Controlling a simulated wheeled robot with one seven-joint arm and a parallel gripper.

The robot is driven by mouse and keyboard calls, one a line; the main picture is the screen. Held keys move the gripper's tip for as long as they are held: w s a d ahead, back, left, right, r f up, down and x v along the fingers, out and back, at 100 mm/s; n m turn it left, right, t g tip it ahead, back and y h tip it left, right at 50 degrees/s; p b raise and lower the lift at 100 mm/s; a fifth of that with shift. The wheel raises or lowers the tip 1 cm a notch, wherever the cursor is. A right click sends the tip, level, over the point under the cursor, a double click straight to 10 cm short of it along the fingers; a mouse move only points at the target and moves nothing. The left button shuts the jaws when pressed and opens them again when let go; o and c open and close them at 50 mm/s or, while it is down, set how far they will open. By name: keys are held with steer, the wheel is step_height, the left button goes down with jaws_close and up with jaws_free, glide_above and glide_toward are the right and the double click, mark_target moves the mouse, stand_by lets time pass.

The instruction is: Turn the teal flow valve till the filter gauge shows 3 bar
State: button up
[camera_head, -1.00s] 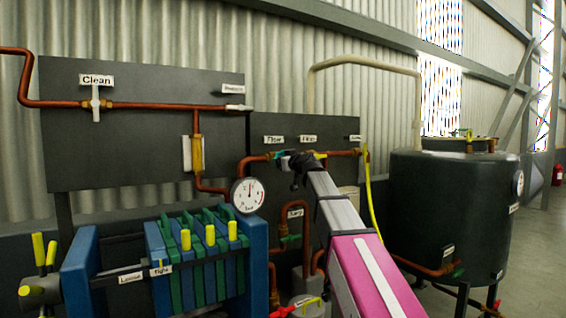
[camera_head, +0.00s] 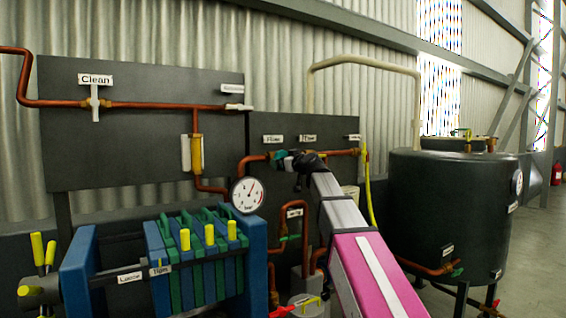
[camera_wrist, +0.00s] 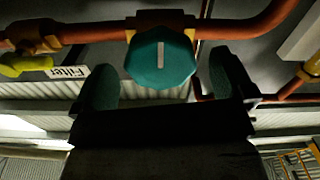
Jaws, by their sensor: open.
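The teal flow valve (camera_wrist: 160,62) is a faceted knob with a pale line, set on a copper pipe in the wrist view. In the head view, only a small teal part (camera_head: 279,155) shows beside my gripper. My gripper (camera_head: 296,162) is at the pipe; in the wrist view its two fingers (camera_wrist: 164,76) stand apart, one on each side of the knob. I cannot tell whether they touch it. The round white filter gauge (camera_head: 247,195) is left of and below the valve. Its needle points roughly up; the numbers are too small to read.
A yellow handle (camera_wrist: 25,64) by the Filter label (camera_wrist: 67,72) is left of the knob in the wrist view. The blue and green filter press (camera_head: 195,260) stands at the front left, and a dark tank (camera_head: 450,210) at the right. Copper pipes run close around the gripper.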

steer(key=v, duration=0.8)
steer(key=shift+s+d+f, duration=0.1)
steer(key=s+d+f+m+g+h, duration=0.1)
steer(key=s+d+f+g+h, duration=0.1)
steer(key=f, duration=1)
steer(key=s+d+f+m+g+h, duration=0.1)
steer(key=d+f+m+g, duration=0.15)
steer(key=f, duration=0.95)
steer(key=s+d+f+m+g+h, duration=0.1)
steer(key=s+d+f+g+h, duration=0.15)
steer(key=f, duration=0.95)
steer(key=s+d+f+m+g+h, duration=0.2)
steer(key=s+d+f+g, duration=0.2)
steer(key=s+f, duration=0.5)
steer(key=s+d+f+m+g+h, duration=0.2)
steer(key=s+d+f+g, duration=0.2)
steer(key=s+f, duration=0.5)
step_height(320, 180, down, 8)
steer(key=shift+s+d, duration=0.35)
steer(key=shift+d, duration=0.6)
steer(key=shift+d+h, duration=0.1)
steer(key=shift+h, duration=0.15)
